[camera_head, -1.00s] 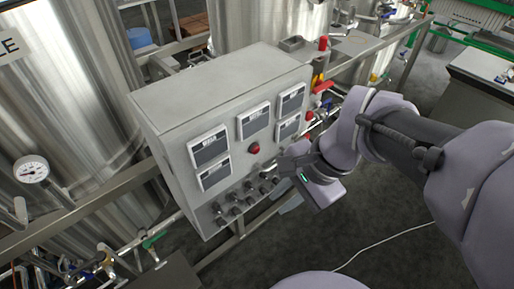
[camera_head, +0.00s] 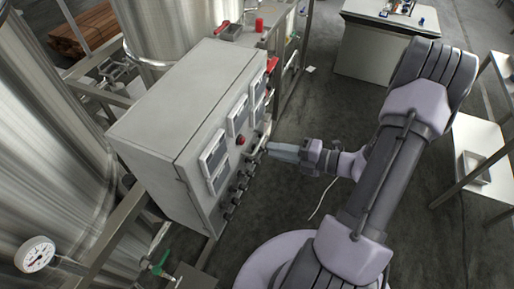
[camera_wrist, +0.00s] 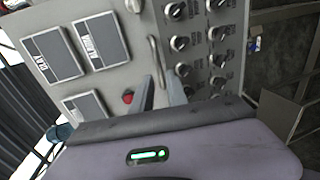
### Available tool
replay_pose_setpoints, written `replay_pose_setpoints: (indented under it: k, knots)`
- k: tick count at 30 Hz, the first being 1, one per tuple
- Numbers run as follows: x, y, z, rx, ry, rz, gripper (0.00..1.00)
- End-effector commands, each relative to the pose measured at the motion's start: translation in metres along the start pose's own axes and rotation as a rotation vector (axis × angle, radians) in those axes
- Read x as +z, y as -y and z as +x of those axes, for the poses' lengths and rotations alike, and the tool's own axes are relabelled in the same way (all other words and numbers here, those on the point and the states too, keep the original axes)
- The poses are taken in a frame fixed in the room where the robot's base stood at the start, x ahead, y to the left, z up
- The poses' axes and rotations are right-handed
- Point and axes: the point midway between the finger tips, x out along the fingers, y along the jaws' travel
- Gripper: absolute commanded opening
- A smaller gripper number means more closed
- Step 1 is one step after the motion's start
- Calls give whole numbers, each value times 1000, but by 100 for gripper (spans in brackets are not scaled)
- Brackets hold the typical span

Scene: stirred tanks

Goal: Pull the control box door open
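The control box (camera_head: 165,110) is a grey metal cabinet in the head view. Its front door (camera_head: 208,205) carries displays, a red button (camera_head: 240,140) and rows of knobs, and looks closed. In the wrist view the door face (camera_wrist: 115,78) fills the upper part. A slim metal handle (camera_wrist: 154,58) stands between the displays and the knobs. My gripper (camera_wrist: 160,76) is open, its two fingers apart. The handle's lower end shows between the fingertips; I cannot tell whether they touch it. In the head view my gripper (camera_head: 268,150) is close in front of the door.
Steel tanks (camera_head: 45,150) stand left of and behind the box. A gauge (camera_head: 35,254) and a green-handled valve (camera_head: 160,268) are at lower left. A white-topped table (camera_head: 475,150) stands at right. Dark floor (camera_head: 330,110) in front of the box is clear.

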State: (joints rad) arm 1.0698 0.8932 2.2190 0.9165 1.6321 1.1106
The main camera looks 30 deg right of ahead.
Motion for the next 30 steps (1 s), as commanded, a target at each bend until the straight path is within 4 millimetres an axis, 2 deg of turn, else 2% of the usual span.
replay_pose_setpoints:
  k: [1, 3, 10, 20, 24, 30]
  knots:
    - [-2, 2, 14, 0, -6, 0, 19]
    - [-1, 2, 29, 0, -5, -1, 19]
    - [0, 0, 58, -1, -2, -2, 19]
    - [0, 0, 63, -1, -1, -2, 19]
    - [0, 0, 63, -1, -1, -2, 0]
    - [0, 0, 62, -1, -1, -2, 0]
